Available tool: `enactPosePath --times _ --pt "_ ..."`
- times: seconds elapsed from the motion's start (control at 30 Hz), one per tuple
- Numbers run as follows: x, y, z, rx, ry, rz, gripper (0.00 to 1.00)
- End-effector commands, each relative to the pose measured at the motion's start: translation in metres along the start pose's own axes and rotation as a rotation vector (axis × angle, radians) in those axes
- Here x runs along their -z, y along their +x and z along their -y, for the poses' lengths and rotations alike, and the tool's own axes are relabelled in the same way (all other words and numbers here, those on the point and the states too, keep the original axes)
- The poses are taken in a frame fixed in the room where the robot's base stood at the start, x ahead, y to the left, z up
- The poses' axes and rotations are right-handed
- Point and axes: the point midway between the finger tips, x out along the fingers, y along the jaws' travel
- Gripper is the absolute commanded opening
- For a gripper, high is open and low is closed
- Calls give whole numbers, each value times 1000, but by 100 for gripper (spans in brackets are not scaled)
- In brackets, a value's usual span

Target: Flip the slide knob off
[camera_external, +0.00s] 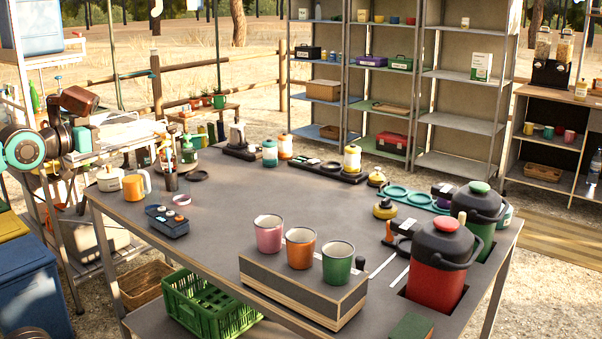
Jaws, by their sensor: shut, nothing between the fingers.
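A dark blue control box (167,221) with small knobs lies on the left part of the grey worktable (240,205). A small round black knob (361,262) stands at the right end of the wooden block, beside white lines on the tabletop. I cannot tell which of these is the slide knob, or its setting. My arm (48,140) shows at the left edge, beyond the table's left side. My gripper is there, shut and empty, well apart from both; its fingertips are too small to make out.
Pink, orange and green cups stand on the wooden block (300,288). Red (440,265) and green (480,215) jugs stand at the right. Pump bottles (188,150) and an orange mug (134,187) crowd the far left. The table's middle is clear. A green crate (205,305) sits below.

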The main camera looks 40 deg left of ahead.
Motion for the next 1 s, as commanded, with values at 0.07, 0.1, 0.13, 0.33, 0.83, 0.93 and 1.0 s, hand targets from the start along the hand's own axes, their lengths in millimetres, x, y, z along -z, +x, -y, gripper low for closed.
enactPosePath --times 0.07,0.1,0.13,0.33,0.83,0.93,1.0 --pt "3 13 -6 -18 19 24 0" --pt "5 20 -10 -29 32 36 0" --pt "6 26 -12 -37 41 48 0" --pt "12 65 -35 -97 115 120 0" --pt "12 163 -111 -257 311 286 0" --pt "9 181 -129 -291 353 315 0" --pt "6 194 -143 -316 382 334 0"
